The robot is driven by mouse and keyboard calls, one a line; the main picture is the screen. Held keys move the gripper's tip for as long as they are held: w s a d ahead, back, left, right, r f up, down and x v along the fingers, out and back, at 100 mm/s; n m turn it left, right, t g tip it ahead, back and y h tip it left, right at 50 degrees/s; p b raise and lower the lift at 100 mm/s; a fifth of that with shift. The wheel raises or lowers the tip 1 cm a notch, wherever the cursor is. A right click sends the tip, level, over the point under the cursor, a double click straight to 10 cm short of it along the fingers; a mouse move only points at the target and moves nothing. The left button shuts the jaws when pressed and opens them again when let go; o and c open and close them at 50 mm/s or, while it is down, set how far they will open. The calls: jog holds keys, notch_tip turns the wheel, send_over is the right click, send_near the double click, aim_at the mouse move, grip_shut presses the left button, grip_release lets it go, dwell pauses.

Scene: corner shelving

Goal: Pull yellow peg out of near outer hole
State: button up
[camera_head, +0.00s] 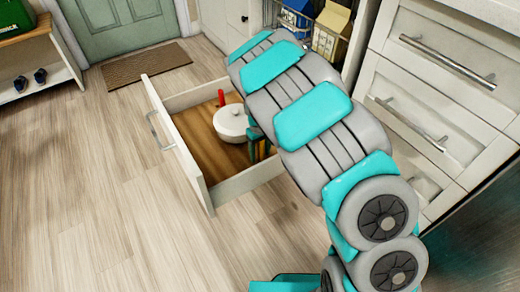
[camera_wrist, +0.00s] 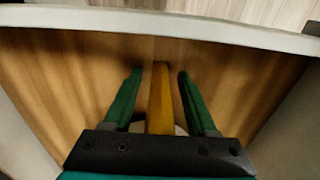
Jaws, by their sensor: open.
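In the wrist view a yellow peg (camera_wrist: 161,100) stands out as a long bar between the two green fingers of my gripper (camera_wrist: 160,74). The fingers are open, with a gap on each side of the peg. The hole is not visible. In the head view my gripper (camera_head: 259,148) reaches down into an open drawer (camera_head: 196,175), beside a round white object (camera_head: 231,123) with a knob on top. A red peg (camera_head: 221,98) stands up at the white object's far side. My arm covers part of the drawer's right side there.
The drawer's front panel (camera_head: 172,140) and side walls surround my gripper. A cabinet with closed drawers (camera_head: 430,95) stands to the right. A blue carton (camera_head: 297,15) and a yellow carton (camera_head: 331,28) are at the back. The wooden floor (camera_head: 90,190) at left is clear.

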jog(key=shift+s+d+f+b, duration=0.25)
jog(key=shift+s+f+b, duration=0.25)
jog(key=shift+f, duration=0.4)
jog(key=shift+c, duration=0.2)
jog(key=shift+s+g, duration=0.1)
jog(key=shift+g, duration=0.2)
grip_shut()
jog(key=shift+f, duration=0.1)
dwell(0.9)
jog(key=shift+w+a+r+p, duration=0.1)
jog(key=shift+w+r+p, duration=0.1)
jog(key=shift+r, duration=0.55)
jog(key=shift+w+r+p, duration=0.1)
jog(key=shift+r+p, duration=0.1)
jog(key=shift+r, duration=0.55)
jog(key=shift+w+a+r+p, duration=0.1)
jog(key=shift+w+r+p, duration=0.1)
jog(key=shift+r, duration=2)
